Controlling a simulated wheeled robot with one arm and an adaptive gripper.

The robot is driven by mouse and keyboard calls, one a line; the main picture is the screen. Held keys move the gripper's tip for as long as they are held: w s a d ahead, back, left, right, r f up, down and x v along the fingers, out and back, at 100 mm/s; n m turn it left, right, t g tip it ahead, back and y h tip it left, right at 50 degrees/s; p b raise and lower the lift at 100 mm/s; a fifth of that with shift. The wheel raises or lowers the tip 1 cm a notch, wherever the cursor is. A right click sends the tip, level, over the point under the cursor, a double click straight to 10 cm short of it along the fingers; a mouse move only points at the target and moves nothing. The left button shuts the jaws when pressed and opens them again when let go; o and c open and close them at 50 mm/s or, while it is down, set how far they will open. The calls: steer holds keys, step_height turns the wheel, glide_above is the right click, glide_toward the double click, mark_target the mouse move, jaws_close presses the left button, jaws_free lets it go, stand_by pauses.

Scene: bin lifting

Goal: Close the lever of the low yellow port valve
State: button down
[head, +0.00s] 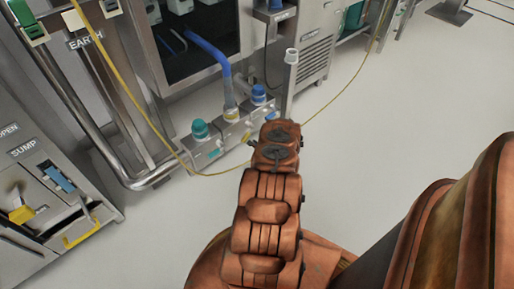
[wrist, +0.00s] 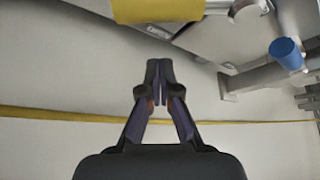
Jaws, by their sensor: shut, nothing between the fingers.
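A low steel port block (head: 217,146) stands on the floor in the head view, with teal and blue fittings on top. A small yellow part (head: 246,137), likely the valve lever, shows on its front, just left of my arm's end. In the wrist view a broad yellow piece (wrist: 157,10), likely that lever close up, is at the top edge, partly cut off. My gripper (wrist: 159,68) is shut and empty below it in the picture, with a visible gap between them. The gripper is hidden behind my arm in the head view.
A yellow cable (head: 128,92) runs down in front of the port block and also crosses the wrist view (wrist: 60,115). A blue hose (head: 210,53) rises from the block. A blue cap (wrist: 287,52) sits right of my gripper. Open floor (head: 400,110) lies right.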

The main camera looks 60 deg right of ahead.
mark_target(248, 134)
steer(key=shift+w+d+f, duration=0.2)
steer(key=shift+w, duration=0.2)
steer(key=shift+w+a+r+b, duration=0.3)
steer(key=shift+a+r, duration=0.25)
steer(key=shift+r, duration=0.25)
steer(key=shift+w+a+r+b, duration=0.2)
steer(key=shift+w+a+r, duration=0.25)
steer(key=shift+r, duration=0.35)
